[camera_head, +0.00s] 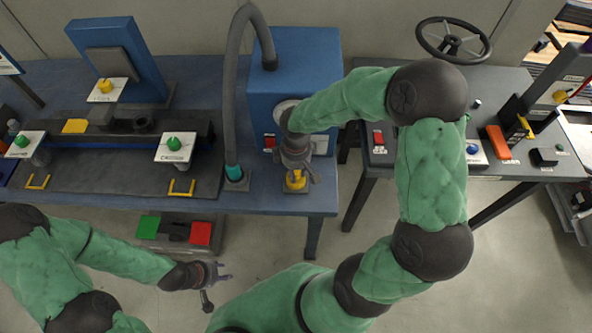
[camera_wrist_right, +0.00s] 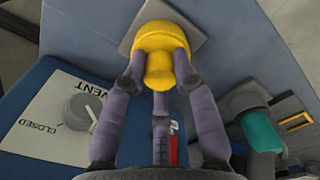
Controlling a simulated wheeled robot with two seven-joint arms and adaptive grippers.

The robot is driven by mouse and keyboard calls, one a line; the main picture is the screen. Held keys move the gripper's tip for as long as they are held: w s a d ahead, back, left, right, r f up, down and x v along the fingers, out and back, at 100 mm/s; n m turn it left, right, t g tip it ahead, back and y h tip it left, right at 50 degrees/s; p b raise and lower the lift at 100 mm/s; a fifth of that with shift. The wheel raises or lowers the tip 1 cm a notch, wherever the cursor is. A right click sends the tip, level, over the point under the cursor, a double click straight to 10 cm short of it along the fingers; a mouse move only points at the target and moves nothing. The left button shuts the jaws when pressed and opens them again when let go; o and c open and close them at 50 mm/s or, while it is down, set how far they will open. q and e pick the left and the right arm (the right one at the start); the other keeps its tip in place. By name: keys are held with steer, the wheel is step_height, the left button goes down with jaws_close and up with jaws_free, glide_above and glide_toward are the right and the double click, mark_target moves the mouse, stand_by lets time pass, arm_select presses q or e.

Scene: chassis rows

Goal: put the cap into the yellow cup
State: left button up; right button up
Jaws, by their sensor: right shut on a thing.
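A yellow piece (camera_head: 296,180) stands on a small grey plate at the front edge of the blue bench, below the blue cabinet. In the right wrist view it has a broad round part (camera_wrist_right: 160,37) and a short stub (camera_wrist_right: 159,72) facing me. I cannot tell cap and cup apart in this yellow shape. My right gripper (camera_head: 297,172) comes down over it. In the wrist view its fingers (camera_wrist_right: 159,78) are shut around the yellow piece, which touches or nearly touches the plate. My left gripper (camera_head: 216,284) is open and empty, low over the floor.
A grey hose with a teal end (camera_head: 233,172) stands close left of my right gripper. The blue cabinet (camera_head: 262,95) is right behind it, with a VENT knob (camera_wrist_right: 82,112) in the wrist view. A green-and-red block stand (camera_head: 176,231) is under the bench.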

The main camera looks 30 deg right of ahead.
steer(key=shift+f, duration=0.1)
steer(key=o, duration=1.1)
steer(key=shift+r, duration=0.5)
step_height(320, 180, up, 11)
steer(key=shift+s+f, duration=0.1)
